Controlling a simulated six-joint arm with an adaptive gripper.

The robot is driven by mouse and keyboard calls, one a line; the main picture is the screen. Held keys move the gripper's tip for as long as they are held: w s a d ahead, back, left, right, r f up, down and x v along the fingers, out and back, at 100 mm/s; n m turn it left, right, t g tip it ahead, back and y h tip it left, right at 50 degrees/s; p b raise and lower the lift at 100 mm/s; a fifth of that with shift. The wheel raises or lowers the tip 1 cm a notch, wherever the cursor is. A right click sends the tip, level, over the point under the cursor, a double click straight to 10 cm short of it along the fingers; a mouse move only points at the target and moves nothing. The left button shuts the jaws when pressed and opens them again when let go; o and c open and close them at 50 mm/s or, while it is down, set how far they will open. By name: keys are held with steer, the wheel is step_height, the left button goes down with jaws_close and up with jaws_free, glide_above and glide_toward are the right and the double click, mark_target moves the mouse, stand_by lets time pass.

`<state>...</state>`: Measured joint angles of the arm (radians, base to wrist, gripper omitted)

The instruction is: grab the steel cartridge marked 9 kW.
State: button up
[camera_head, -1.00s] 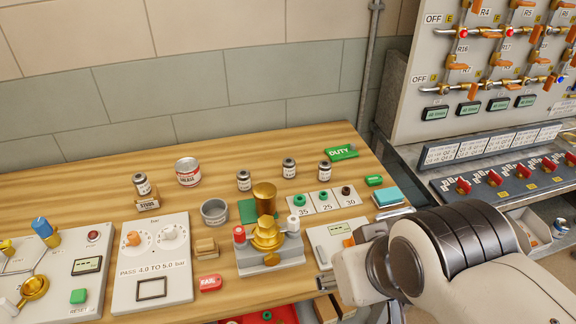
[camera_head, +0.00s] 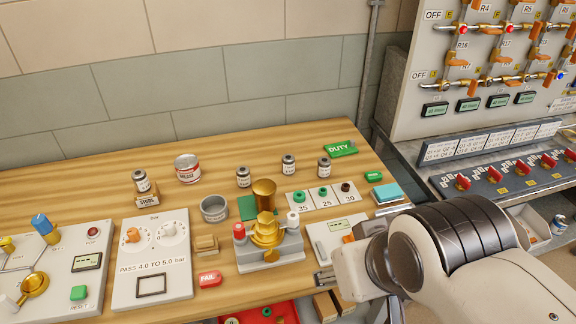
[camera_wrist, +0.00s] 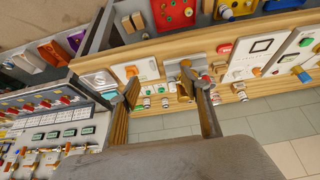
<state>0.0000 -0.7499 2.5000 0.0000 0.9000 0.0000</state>
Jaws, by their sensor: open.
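Several small steel cartridges with dark tops and white labels stand at the back of the wooden bench. A small cartridge (camera_wrist: 146,103) shows beyond the fingers.
A brass fixture (camera_head: 265,235) stands tall in front of the cartridges. A food can (camera_head: 188,168), a grey cup (camera_head: 214,209) and a plate with rings (camera_head: 310,205) are nearby. A green DUTY sign (camera_head: 340,149) lies at the back right. A valve panel (camera_head: 500,60) rises at the right.

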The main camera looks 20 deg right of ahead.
steer(key=shift+w, duration=0.1)
steer(key=w+d+f+t+h, duration=0.1)
steer(key=w+d+t, duration=0.15)
steer(key=w, duration=1.05)
steer(key=w+d+f+t, duration=0.1)
steer(key=w+d, duration=0.2)
steer(key=w, duration=0.9)
steer(key=n+t+y, duration=0.1)
steer(key=t, duration=0.1)
glide_toward(288, 165)
steer(key=s+d+r, duration=0.3)
steer(key=r, duration=0.2)
steer(key=w+f, duration=0.1)
steer(key=f, duration=0.1)
steer(key=w+a+f+t+y, duration=0.1)
steer(key=w+f, duration=0.1)
steer(key=w+f+n+t+y, duration=0.1)
steer(key=w+f, duration=0.1)
steer(key=f, duration=0.1)
steer(key=shift+a, duration=0.3)
steer(key=shift+w+a+f, duration=0.15)
steer(key=shift+w+f, duration=0.2)
steer(key=shift+f, duration=0.3)
